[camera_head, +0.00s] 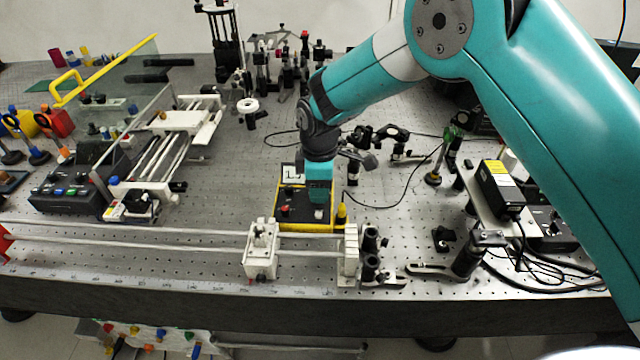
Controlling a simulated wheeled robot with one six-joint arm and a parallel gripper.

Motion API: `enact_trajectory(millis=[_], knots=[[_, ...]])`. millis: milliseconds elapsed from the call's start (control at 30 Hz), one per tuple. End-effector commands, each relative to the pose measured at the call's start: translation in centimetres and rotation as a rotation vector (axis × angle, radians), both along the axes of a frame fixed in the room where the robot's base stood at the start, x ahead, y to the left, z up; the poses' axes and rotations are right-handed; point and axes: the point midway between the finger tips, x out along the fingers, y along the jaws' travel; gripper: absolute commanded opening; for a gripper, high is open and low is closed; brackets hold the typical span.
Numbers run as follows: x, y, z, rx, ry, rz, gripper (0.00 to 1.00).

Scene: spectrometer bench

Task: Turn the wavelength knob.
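My gripper (319,198) points down over a black box with a yellow edge (308,226) near the front middle of the bench. A small red knob (285,210) shows on the box's top, left of my gripper. A pale knob-like part (319,212) shows directly at the lower end of my gripper. I cannot tell which of these is the wavelength knob, nor whether my gripper touches the pale part. The fingers are too small and partly hidden to show whether they are open or shut. A yellow post (341,214) stands at the box's right corner.
A rail with a white carriage (261,250) and a white end block (351,250) runs along the front. Black clamps (371,255) stand right of it. A black control box (66,192) is at left. Optical mounts stand behind; cables and a black adapter (500,188) lie right.

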Motion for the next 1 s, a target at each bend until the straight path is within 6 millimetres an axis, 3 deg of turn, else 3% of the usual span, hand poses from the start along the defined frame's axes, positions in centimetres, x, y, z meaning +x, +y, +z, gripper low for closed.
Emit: enact_trajectory(millis=[33,167,200,567,1000], knots=[[0.0,0.0,0.02,0.0,0.0,0.0,0.32],[0.0,0.0,0.03,0.0,0.0,0.0,0.02],[0.0,0.0,0.03,0.0,0.0,0.0,0.0],[0.0,0.0,0.0,0.0,0.0,-0.05,0.0],[0.01,0.0,-0.08,0.0,0.0,-0.384,0.0]])
